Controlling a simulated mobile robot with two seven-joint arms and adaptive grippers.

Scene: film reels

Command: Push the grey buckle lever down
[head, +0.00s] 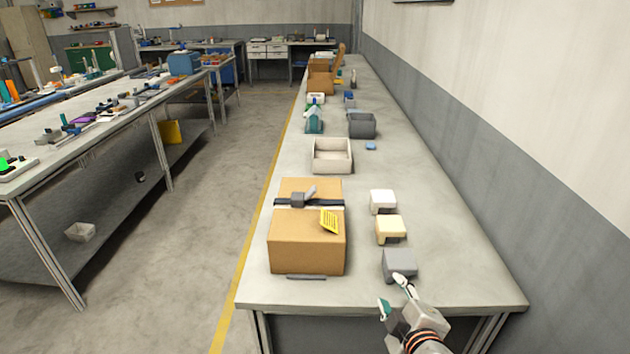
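A cardboard box (308,246) stands on the near part of the long bench. A black strap (331,202) runs across its top. A grey buckle (297,200) sits on the strap, left of the middle. Its lighter grey lever (310,192) sticks up at a tilt towards the upper right. My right gripper (393,292) is at the near edge of the bench, right of the box and well apart from the buckle. Its two fingers are spread and nothing shows between them. My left gripper is not in view.
A grey block (399,263) is right beside my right gripper. A cream block (390,228) and a white block (382,200) stand behind it. A yellow tag (329,221) lies on the box. A beige bin (332,156) stands behind the box. The bench's right side is clear.

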